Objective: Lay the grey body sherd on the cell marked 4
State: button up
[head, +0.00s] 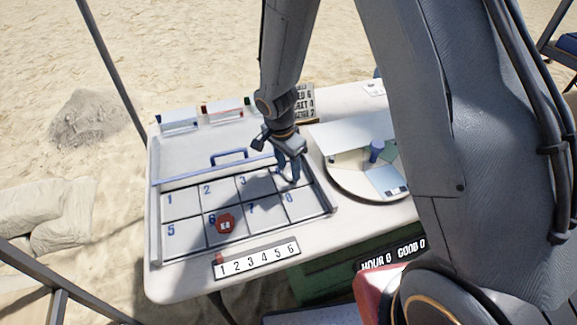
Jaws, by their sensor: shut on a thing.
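My gripper (289,174) points down at the back right of the sorting tray (157,225), over the cell where the 4 belongs. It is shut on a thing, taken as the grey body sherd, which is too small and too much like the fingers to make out. The fingers and their shadow hide the mark 4. I cannot tell whether the sherd touches the cell. Marks 1, 2 and 3 show in the back row, and 5, 6, 7 and 8 in the front row.
A red piece (226,224) with a white mark lies in cell 6. A blue-handled lid or panel (228,155) is behind the cells. A round turntable (345,186) with upright dividers stands to the right. A numbered strip (257,258) lies along the front edge.

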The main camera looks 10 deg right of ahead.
aim_at(285, 176)
jog(key=o, duration=0.8)
jog(key=shift+f, duration=0.1)
jog(key=shift+c, duration=0.2)
notch_tip(285, 176, up, 12)
jog(key=s+a+b, duration=0.1)
jog(key=b, duration=0.1)
jog(key=s+d+r+n+y, duration=0.1)
jog(key=s+d+r+n, duration=0.1)
jog(key=s+d+n, duration=0.9)
jog(key=s+d, duration=0.1)
jog(key=s, duration=0.3)
jog(key=shift+d+r, duration=0.15)
jog(key=shift+r, duration=0.05)
